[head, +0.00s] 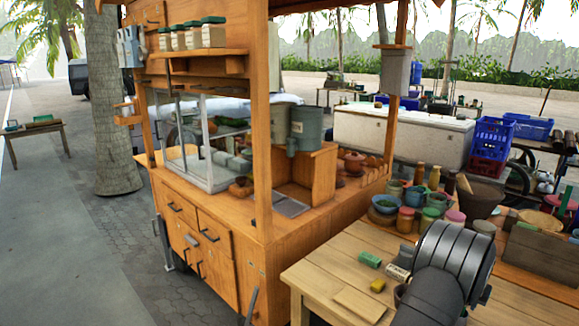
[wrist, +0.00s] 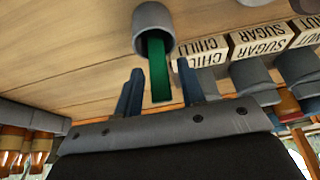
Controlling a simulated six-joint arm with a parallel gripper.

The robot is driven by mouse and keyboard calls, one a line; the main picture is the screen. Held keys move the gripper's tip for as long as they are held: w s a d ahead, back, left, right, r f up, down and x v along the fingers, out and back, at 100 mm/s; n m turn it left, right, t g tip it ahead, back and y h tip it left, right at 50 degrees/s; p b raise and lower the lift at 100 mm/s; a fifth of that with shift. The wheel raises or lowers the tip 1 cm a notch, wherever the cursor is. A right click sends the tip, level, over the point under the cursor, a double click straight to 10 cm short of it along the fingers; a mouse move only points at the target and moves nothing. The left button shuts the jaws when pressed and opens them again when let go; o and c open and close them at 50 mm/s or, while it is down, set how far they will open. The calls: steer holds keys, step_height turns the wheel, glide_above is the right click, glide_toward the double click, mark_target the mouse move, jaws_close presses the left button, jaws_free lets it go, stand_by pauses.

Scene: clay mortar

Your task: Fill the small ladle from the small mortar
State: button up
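In the wrist view a small grey round vessel (wrist: 153,24), which looks like the small mortar, stands on the wooden table with its dark opening towards me. A flat green strip (wrist: 159,72) sticks out of it, perhaps the ladle's handle; any bowl end is hidden inside. My gripper (wrist: 159,67) is open, its two blue fingers on either side of the green strip with gaps showing. In the head view my arm hides the gripper; a dark rim (head: 400,292) beside it may be the mortar. The contents cannot be seen.
Boxes lettered chilli (wrist: 203,53) and sugar (wrist: 258,40) stand close on the right in the wrist view. In the head view, a green block (head: 369,259), a yellow block (head: 377,286) and a board (head: 360,304) lie on the table (head: 318,272). Several jars stand behind.

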jaws_close()
steer(key=shift+r, duration=3.55)
steer(key=w+a+r+t, duration=0.1)
steer(key=w+a+r, duration=0.15)
steer(key=a, duration=0.45)
steer(key=w+a+r, duration=0.2)
steer(key=w+a, duration=0.2)
steer(key=a, duration=0.4)
steer(key=shift+w+f, duration=0.2)
steer(key=shift+f, duration=4.5)
